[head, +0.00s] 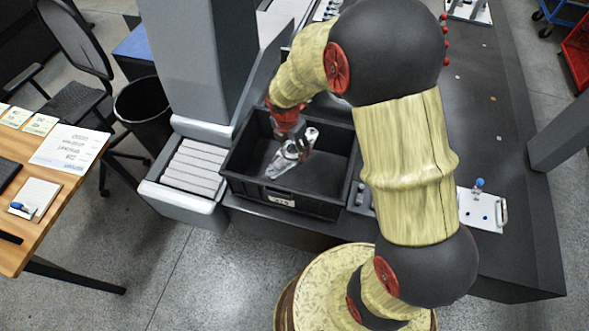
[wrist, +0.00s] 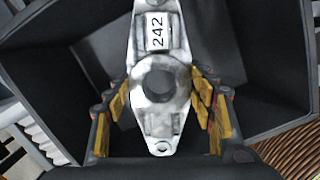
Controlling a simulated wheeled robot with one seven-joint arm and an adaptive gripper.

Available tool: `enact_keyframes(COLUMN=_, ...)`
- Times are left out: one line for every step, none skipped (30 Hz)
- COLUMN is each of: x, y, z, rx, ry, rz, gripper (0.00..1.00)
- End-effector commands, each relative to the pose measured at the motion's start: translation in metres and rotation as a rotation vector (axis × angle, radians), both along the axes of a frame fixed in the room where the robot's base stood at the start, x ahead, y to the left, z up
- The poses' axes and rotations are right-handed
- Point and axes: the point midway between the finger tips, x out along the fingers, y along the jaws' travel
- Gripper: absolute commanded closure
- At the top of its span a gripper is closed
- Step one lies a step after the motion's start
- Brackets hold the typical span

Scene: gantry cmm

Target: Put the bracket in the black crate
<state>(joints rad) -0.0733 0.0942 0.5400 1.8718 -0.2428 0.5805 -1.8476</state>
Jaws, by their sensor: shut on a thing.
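The bracket (head: 284,158) is a silver-grey metal piece with a round bore, and it carries a "242" label in the wrist view (wrist: 160,84). My gripper (head: 302,150) is shut on the bracket, with yellow finger pads on both sides of the bore in the wrist view (wrist: 163,112). The black crate (head: 245,187) stands on the dark table, and the bracket is over or within its opening. The crate's inner walls surround the bracket in the wrist view (wrist: 50,75). I cannot tell whether the bracket touches the crate floor.
A grey machine column (head: 200,60) with a ribbed cover (head: 193,168) stands left of the crate. A white fixture plate (head: 480,208) lies on the dark table to the right. A wooden desk (head: 45,215), a chair (head: 75,100) and a black bin (head: 145,110) are at the left.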

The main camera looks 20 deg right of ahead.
Motion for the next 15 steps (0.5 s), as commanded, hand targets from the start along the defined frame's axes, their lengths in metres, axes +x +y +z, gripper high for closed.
enact_keyframes(x=0.000, y=0.000, z=-0.016, rx=-0.001, ry=0.001, rz=0.001, gripper=0.90)
enact_keyframes(x=0.000, y=0.000, z=-0.023, rx=0.000, ry=0.000, rz=0.002, gripper=0.90)
enact_keyframes(x=0.000, y=0.000, z=-0.033, rx=-0.001, ry=0.001, rz=0.002, gripper=0.90)
enact_keyframes(x=0.000, y=0.000, z=-0.040, rx=-0.001, ry=0.001, rz=0.001, gripper=0.90)
enact_keyframes(x=0.001, y=0.000, z=-0.046, rx=0.000, ry=0.000, rz=0.001, gripper=0.90)
enact_keyframes(x=0.001, y=0.000, z=-0.054, rx=0.000, ry=0.000, rz=0.000, gripper=0.90)
enact_keyframes(x=0.001, y=0.000, z=-0.059, rx=0.000, ry=0.000, rz=0.000, gripper=0.90)
enact_keyframes(x=0.001, y=0.000, z=-0.064, rx=0.000, ry=-0.001, rz=0.001, gripper=0.90)
enact_keyframes(x=0.001, y=0.000, z=-0.070, rx=0.000, ry=-0.001, rz=0.002, gripper=0.90)
enact_keyframes(x=0.001, y=0.000, z=-0.074, rx=-0.001, ry=0.000, rz=0.002, gripper=0.90)
enact_keyframes(x=0.001, y=0.000, z=-0.077, rx=0.000, ry=-0.001, rz=0.001, gripper=0.90)
enact_keyframes(x=0.001, y=0.000, z=-0.079, rx=0.000, ry=-0.001, rz=0.001, gripper=0.90)
enact_keyframes(x=0.001, y=0.000, z=-0.081, rx=0.000, ry=-0.001, rz=0.000, gripper=0.90)
enact_keyframes(x=0.001, y=0.000, z=-0.082, rx=0.000, ry=-0.002, rz=0.000, gripper=0.90)
enact_keyframes(x=0.001, y=0.000, z=-0.083, rx=0.001, ry=-0.003, rz=0.000, gripper=0.90)
